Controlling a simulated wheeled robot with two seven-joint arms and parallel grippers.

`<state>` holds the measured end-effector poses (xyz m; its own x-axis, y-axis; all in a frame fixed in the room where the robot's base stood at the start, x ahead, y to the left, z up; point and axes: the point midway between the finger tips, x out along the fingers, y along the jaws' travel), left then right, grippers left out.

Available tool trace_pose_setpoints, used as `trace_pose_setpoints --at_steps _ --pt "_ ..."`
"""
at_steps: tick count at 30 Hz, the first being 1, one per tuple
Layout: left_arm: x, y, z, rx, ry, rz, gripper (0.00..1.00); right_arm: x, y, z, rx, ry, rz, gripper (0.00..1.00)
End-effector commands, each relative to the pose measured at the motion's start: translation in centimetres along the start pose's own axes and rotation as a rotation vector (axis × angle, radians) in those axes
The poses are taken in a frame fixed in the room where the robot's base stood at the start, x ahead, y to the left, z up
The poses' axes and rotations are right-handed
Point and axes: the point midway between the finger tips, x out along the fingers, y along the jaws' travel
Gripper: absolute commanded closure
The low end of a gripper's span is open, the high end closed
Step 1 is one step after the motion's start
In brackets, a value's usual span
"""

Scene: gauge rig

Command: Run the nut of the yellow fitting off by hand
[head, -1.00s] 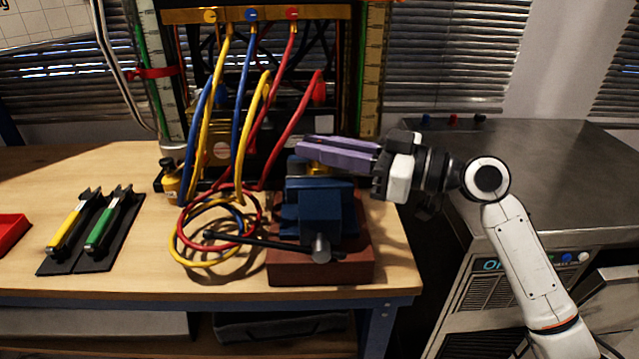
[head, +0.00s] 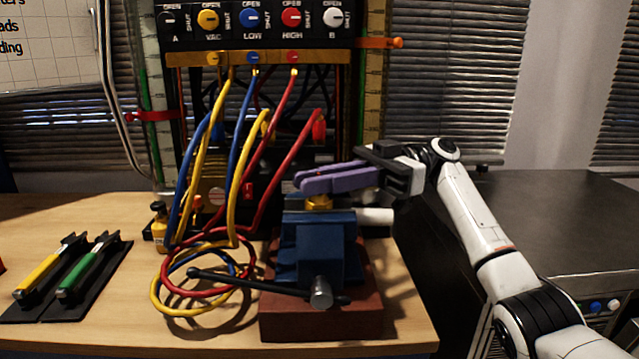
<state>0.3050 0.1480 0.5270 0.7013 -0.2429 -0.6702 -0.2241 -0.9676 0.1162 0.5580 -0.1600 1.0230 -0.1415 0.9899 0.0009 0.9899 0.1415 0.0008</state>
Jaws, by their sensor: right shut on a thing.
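The yellow fitting (head: 318,203) stands at the top of the blue vise (head: 312,247), which is mounted on a reddish-brown block near the right end of the bench. My right gripper (head: 302,183) reaches in from the right with its long purple fingers nearly level. The fingers are shut on the nut at the top of the yellow fitting, and they hide most of that nut. Only a yellow band shows below the fingers. My left gripper is not in view.
Yellow, blue and red hoses (head: 235,185) hang from the gauge panel (head: 255,58) close behind and left of the vise, then coil on the bench. The vise handle (head: 240,283) sticks out left. Two tools with yellow and green handles (head: 80,275) lie on a dark mat at left.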

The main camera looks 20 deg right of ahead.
Motion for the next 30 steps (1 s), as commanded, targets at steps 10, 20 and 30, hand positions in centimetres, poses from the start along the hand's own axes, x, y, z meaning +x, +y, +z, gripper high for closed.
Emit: trace_pose_setpoints --at_steps 10,20,30 --pt "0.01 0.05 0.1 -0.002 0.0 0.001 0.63 0.04 0.01 -0.05 0.002 0.0 -0.126 1.0" --pt "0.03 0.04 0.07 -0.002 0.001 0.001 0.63 0.03 0.01 0.07 0.002 -0.001 -0.18 1.0" --pt "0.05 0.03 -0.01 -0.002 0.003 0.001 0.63 0.04 -0.03 0.13 0.002 -0.002 -0.19 1.0"
